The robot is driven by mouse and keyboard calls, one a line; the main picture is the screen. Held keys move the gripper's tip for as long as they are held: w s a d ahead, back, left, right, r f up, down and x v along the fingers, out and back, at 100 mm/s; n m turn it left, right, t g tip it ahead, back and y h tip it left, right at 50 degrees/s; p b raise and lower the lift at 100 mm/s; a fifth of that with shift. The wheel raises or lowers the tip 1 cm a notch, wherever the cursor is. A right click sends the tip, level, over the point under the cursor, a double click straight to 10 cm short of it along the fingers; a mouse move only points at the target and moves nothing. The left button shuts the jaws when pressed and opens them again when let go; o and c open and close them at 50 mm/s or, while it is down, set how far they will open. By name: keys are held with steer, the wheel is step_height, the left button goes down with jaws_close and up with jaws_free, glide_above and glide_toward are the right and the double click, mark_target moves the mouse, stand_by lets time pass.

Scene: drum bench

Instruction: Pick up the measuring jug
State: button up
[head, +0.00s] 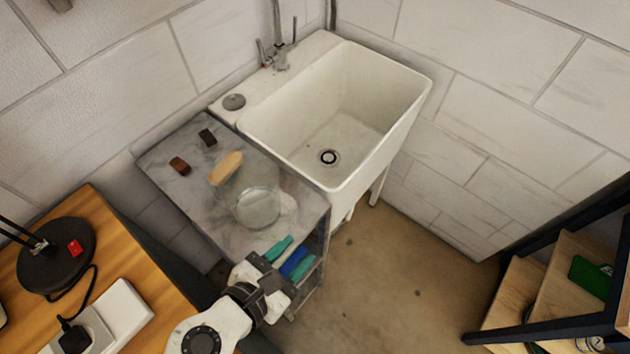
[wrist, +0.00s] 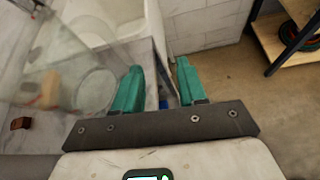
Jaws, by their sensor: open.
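The measuring jug (head: 258,207) is clear glass and stands on the grey marble top (head: 175,150) of a small bench beside the sink. It shows large at the left of the wrist view (wrist: 75,70), see-through and partly cut off by the frame edge. My gripper (head: 290,259) has teal fingers and is open. It is at the front right of the jug, near the bench's front edge, and apart from it. In the wrist view, my gripper (wrist: 160,84) has nothing held between its fingers; the jug is left of the left finger.
A tan wooden-looking piece (head: 226,168), a brown block (head: 179,166) and a dark block (head: 207,136) lie behind the jug. A white sink (head: 340,110) adjoins the bench. A wooden table (head: 85,215) with a lamp base (head: 55,255) is left; a shelf (head: 570,260) is right.

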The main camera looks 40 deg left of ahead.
mark_target(291, 222)
steer(key=s+a+r+n+t+y, duration=0.1)
steer(key=s+a+r+n, duration=0.1)
steer(key=s+a+n, duration=0.15)
steer(key=shift+m, duration=0.35)
steer(key=x, duration=0.5)
steer(key=p+x, duration=0.1)
steer(key=x, duration=0.4)
steer(key=shift+w+a, duration=0.25)
steer(key=shift+w, duration=0.15)
steer(key=shift+c, duration=0.5)
jaws_close()
